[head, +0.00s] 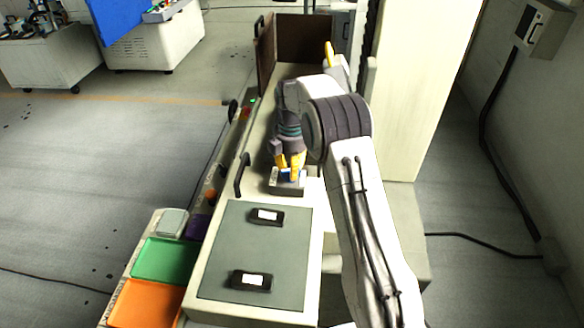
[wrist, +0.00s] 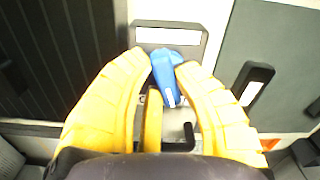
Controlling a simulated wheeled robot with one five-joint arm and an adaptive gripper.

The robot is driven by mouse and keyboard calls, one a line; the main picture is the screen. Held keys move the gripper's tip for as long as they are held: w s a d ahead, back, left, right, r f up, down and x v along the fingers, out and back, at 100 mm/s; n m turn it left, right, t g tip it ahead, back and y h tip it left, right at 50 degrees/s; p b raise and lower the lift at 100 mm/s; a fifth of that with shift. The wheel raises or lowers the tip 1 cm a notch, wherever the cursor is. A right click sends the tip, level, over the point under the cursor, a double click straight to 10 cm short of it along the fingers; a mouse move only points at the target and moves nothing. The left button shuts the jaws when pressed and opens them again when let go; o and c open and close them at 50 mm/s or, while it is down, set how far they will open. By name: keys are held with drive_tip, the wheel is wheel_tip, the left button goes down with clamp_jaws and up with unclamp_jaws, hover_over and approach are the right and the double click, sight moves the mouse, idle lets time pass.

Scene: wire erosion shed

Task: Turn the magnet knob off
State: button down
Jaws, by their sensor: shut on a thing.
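The magnet knob is blue (wrist: 165,76) and stands out between my yellow fingers in the wrist view. It has a small white mark at its lower end. My gripper (wrist: 163,66) is shut on it, one finger against each side. In the head view my gripper (head: 289,167) points down at a small dark block (head: 287,187) with a light label, and only a little blue shows between the fingers. In the wrist view a white label plate in a dark frame (wrist: 200,34) lies just behind the knob. The knob's base is partly hidden by my fingers.
A grey-green panel (head: 230,248) with two black labelled handles lies nearer on the bench. Green (head: 165,260) and orange (head: 146,303) trays stand along its left side. A black bar handle (head: 241,174) rises left of the block. A brown open enclosure (head: 303,40) stands behind.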

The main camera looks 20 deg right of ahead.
drive_tip(key=n, duration=0.5)
drive_tip(key=shift+a+f, duration=0.1)
drive_tip(key=shift+a, duration=0.05)
drive_tip(key=shift+n, duration=0.3)
idle(0.3)
drive_tip(key=c, duration=0.9)
unclamp_jaws()
drive_tip(key=shift+c, duration=0.2)
drive_tip(key=shift+w, duration=0.1)
wheel_tip(320, 180, up, 12)
